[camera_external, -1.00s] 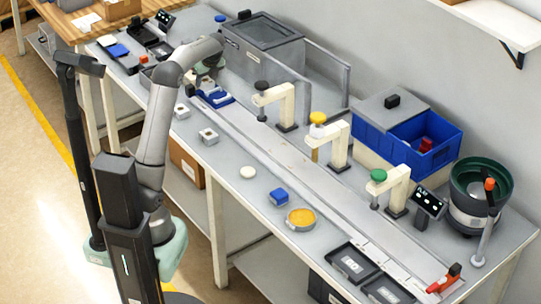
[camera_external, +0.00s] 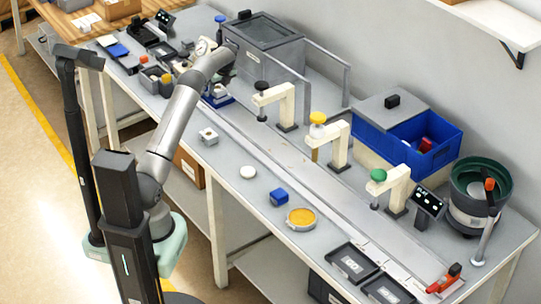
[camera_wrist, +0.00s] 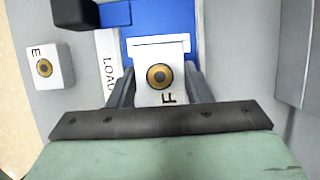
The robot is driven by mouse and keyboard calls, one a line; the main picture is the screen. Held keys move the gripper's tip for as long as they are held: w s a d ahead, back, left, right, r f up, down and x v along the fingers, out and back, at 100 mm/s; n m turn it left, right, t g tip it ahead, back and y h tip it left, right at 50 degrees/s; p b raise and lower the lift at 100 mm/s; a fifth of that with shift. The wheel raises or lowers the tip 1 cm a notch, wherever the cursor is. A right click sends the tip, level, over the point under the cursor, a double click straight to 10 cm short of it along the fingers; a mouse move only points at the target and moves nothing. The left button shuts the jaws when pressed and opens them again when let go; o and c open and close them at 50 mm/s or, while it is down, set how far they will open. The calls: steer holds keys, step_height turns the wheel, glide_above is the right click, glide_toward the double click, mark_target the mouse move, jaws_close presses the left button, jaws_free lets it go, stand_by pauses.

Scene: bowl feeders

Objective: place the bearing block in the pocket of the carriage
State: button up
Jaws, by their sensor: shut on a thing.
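In the wrist view my gripper (camera_wrist: 161,80) is shut on a white bearing block (camera_wrist: 149,93) with a round bronze-coloured bearing and the letter F. The block is between the two dark fingers. The blue carriage (camera_wrist: 204,35) lies beyond and around it. The block overlaps the carriage in this view; I cannot tell whether it is in the pocket or above it. In the external view my gripper (camera_external: 221,76) is over the blue carriage (camera_external: 219,101) at the far end of the rail.
A second block (camera_wrist: 45,66), marked E, stands left of the LOAD label (camera_wrist: 108,62). A grey-lidded box (camera_external: 262,40) stands behind the carriage. Cream press arms (camera_external: 275,97) line the rail.

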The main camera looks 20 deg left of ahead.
steer(key=shift+f, duration=0.6)
steer(key=shift+f, duration=0.1)
steer(key=o, duration=1.1)
